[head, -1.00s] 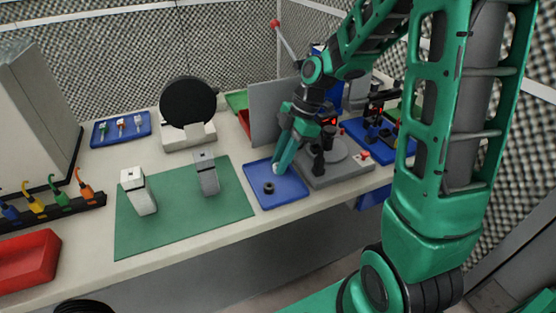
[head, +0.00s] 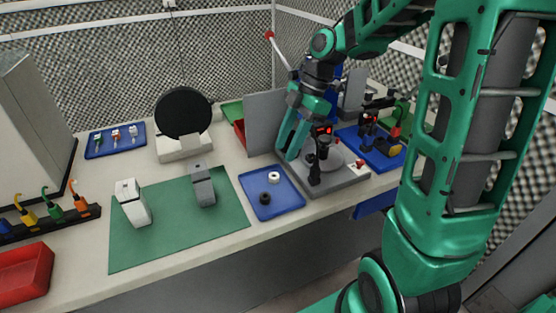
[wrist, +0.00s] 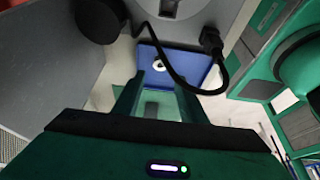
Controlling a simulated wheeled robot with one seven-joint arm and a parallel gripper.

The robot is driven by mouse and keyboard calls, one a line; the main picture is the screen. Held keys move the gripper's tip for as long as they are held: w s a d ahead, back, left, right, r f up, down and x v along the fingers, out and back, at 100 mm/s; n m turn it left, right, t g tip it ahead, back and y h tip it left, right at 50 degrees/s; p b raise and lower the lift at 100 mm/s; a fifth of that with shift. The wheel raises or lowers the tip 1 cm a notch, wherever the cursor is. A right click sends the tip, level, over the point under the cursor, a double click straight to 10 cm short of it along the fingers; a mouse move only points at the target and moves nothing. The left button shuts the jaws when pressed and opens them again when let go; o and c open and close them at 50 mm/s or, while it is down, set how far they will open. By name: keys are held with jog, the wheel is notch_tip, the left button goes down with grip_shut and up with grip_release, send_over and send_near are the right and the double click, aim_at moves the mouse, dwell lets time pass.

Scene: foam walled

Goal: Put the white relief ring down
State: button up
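The white relief ring (head: 274,177) lies flat on the blue tray (head: 255,184), behind a black ring (head: 265,198). In the wrist view the white ring (wrist: 158,66) lies on the blue tray (wrist: 185,62) beyond my fingertips, with nothing holding it. My gripper (head: 288,156) is above and to the right of the tray, near the grey fixture, clear of the white ring. In the wrist view my gripper (wrist: 158,98) has its two fingers apart with nothing between them.
A grey base with a round plate and black post (head: 335,178) stands right of the tray. A grey upright panel (head: 264,124) stands behind. A green mat (head: 170,222) with two upright devices lies left. A black cable (wrist: 183,77) loops near my fingers in the wrist view.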

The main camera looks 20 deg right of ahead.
jog(key=s+d+m+h, duration=0.2)
jog(key=s+d+m, duration=0.4)
jog(key=s+m, duration=0.6)
jog(key=s+d+m+h, duration=0.2)
jog(key=s+d+m, duration=0.4)
jog(key=s+m, duration=0.6)
jog(key=shift+s+f, duration=0.25)
jog(key=shift+f, duration=0.05)
